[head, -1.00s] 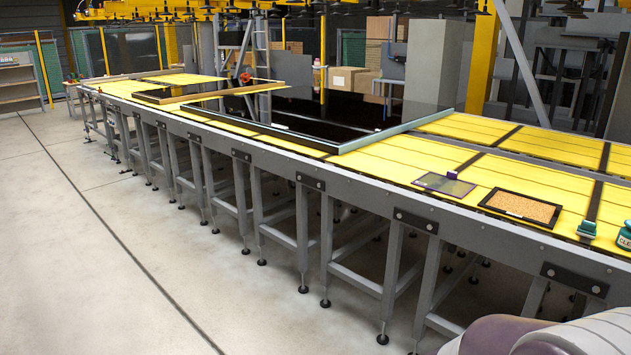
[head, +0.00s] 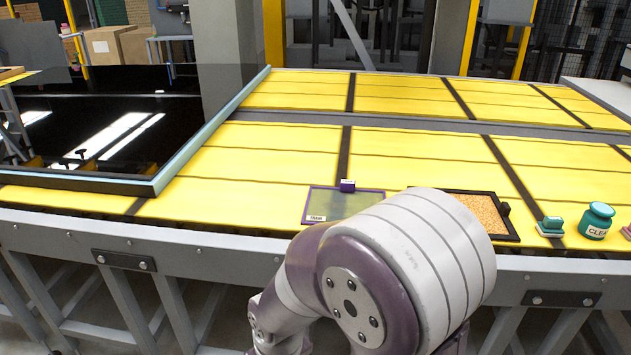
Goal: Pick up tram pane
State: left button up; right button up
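The tram pane (head: 350,203) is a small greenish-grey sheet with a purple edge and a white label that seems to read TRAM. It lies flat near the front edge of the yellow-topped table. A small purple block (head: 347,186) is at its far edge. My own purple and white arm link stands in front of the pane and covers part of its near right side. Neither of my grippers is in view.
A cork-like panel in a black frame (head: 481,208) lies to the right, partly hidden by my arm. Further right are a green pad-like item (head: 551,226) and a green jar (head: 597,221). A large dark glass pane (head: 90,110) covers the left. The yellow table (head: 420,150) behind is clear.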

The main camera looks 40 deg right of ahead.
aim_at(323, 204)
jog(key=i+z, duration=0.25)
jog(key=z, duration=0.15)
jog(key=i+j+z, duration=0.15)
jog(key=z, duration=0.25)
jog(key=i+j+z, duration=0.5)
jog(key=z, duration=0.25)
jog(key=i+j, duration=0.05)
